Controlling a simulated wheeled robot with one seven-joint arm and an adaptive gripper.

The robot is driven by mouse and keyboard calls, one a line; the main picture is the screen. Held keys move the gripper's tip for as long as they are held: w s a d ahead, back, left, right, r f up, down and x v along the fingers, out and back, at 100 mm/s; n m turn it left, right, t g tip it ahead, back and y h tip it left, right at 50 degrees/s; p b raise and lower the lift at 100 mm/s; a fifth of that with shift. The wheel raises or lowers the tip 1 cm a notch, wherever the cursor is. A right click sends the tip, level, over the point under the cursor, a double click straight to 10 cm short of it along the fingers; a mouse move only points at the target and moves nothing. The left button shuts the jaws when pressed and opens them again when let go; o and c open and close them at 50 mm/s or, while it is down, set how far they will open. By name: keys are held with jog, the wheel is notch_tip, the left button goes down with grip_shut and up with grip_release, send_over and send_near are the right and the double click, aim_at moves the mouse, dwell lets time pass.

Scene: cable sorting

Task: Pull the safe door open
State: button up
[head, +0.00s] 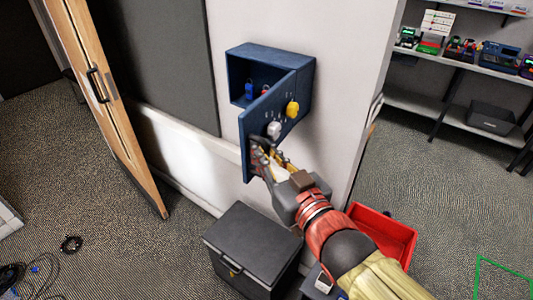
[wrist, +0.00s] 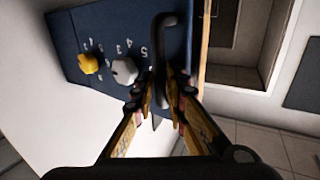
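The dark blue safe (head: 305,80) is fixed to the white wall, and its door (head: 262,113) stands partly open. The door's front has a yellow knob (head: 292,108) and a white knob (head: 273,130); both also show in the wrist view, the yellow one (wrist: 90,64) left of the white one (wrist: 124,70). My gripper (head: 264,158) is at the door's lower part. In the wrist view, the dark door handle (wrist: 166,45) lies between the fingers (wrist: 160,98), which look closed on it.
A black box (head: 255,240) stands on the floor below the safe, with a red bin (head: 385,235) to its right. A wooden door (head: 105,90) is at the left. Shelves with devices (head: 465,60) stand at the right. Cables (head: 30,275) lie on the floor at lower left.

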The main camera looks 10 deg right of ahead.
jog(key=v, duration=1.2)
jog(key=shift+d, duration=0.1)
dwell(0.7)
